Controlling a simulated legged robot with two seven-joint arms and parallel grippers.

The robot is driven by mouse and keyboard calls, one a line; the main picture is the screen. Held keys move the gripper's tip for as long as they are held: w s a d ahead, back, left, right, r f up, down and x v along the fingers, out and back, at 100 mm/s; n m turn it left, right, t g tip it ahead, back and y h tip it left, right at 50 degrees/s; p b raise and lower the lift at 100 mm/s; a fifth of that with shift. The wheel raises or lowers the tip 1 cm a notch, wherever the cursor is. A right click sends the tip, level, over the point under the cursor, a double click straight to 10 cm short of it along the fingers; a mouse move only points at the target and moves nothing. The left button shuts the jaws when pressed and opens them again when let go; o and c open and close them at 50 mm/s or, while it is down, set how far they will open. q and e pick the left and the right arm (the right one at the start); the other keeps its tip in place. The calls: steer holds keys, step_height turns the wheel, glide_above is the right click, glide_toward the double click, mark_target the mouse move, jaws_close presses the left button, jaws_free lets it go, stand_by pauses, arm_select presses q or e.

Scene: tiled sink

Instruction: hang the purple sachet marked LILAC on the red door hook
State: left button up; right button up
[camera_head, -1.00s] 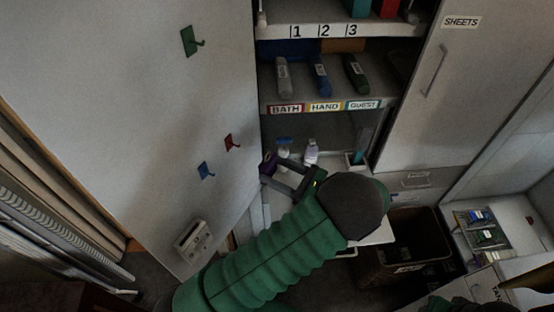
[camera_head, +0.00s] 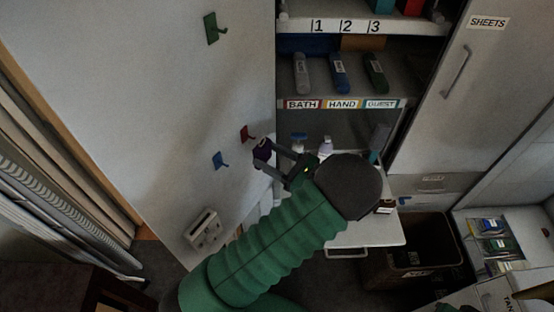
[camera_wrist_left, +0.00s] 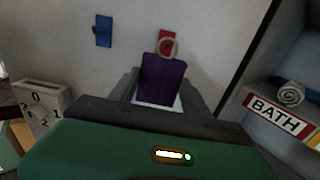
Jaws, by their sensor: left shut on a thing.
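The purple sachet (camera_head: 262,152) is between the fingers of my left gripper (camera_head: 268,160), which is shut on it. In the left wrist view the sachet (camera_wrist_left: 163,80) is upright, with a pale loop at its top; no lettering shows on it. The red door hook (camera_wrist_left: 166,42) is just behind and above the sachet there, and the loop overlaps it in the picture; I cannot tell whether the loop is around it. In the head view the red hook (camera_head: 246,134) is on the white door, just left of and above the sachet. My right gripper is not in view.
A blue hook (camera_head: 219,161) and a green hook (camera_head: 213,29) are on the same door (camera_head: 130,90). A dial box (camera_head: 203,230) is low on the door. Right of it are shelves with rolled towels and a BATH label (camera_head: 302,104).

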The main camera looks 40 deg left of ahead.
arm_select(q)
steer(key=shift+s+a+f+b, duration=0.1)
steer(key=shift+a+b, duration=0.2)
steer(key=shift+a, duration=1)
steer(key=shift+a+f, duration=0.45)
steer(key=shift+a, duration=0.15)
steer(key=shift+s+f, duration=0.1)
steer(key=o, duration=1.6)
steer(key=shift+c, duration=0.2)
